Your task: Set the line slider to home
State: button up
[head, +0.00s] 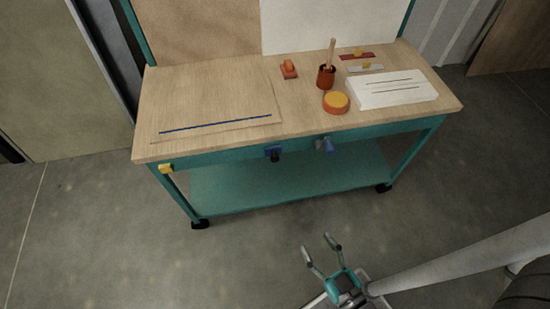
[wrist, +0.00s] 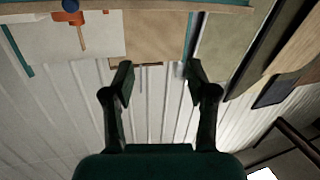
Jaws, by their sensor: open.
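My gripper (head: 319,244) is open and empty, above the floor in front of the workbench and apart from it. Its two spread fingers also show in the wrist view (wrist: 156,78), with nothing between them. At the back right of the bench top lie a red strip (head: 345,57) and a pale strip (head: 354,69), each with a small yellow or orange knob. A thin dark blue line (head: 215,124) crosses the front of the flat board at the left. I cannot tell which of these is the line slider, nor where its home is.
The workbench (head: 205,154) has a teal frame and a low shelf. On top stand an orange block (head: 288,69), a red cup (head: 325,83) with a stick, a round orange-yellow piece (head: 336,102) and a white slotted box (head: 394,90). Blue fittings (head: 273,151) stick out in front.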

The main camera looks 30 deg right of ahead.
aim_at(276, 161)
jog(key=w+d+f+h, duration=0.1)
jog(key=w+d+f, duration=0.1)
jog(key=w, duration=0.8)
jog(key=w+d+f+m+h, duration=0.1)
jog(key=w+d+f+h, duration=0.1)
jog(key=w, duration=0.9)
jog(key=w+d+f+h, duration=0.1)
jog(key=w+d+f, duration=0.2)
jog(key=w, duration=0.8)
jog(key=shift+w+d+f+h, duration=0.1)
jog(key=shift+w+f+h, duration=0.1)
jog(key=shift+f, duration=0.2)
jog(key=shift+w+d+f+h, duration=0.1)
jog(key=shift+f+h, duration=0.1)
jog(key=shift+f, duration=0.15)
jog(key=shift+s, duration=0.1)
grip_shut()
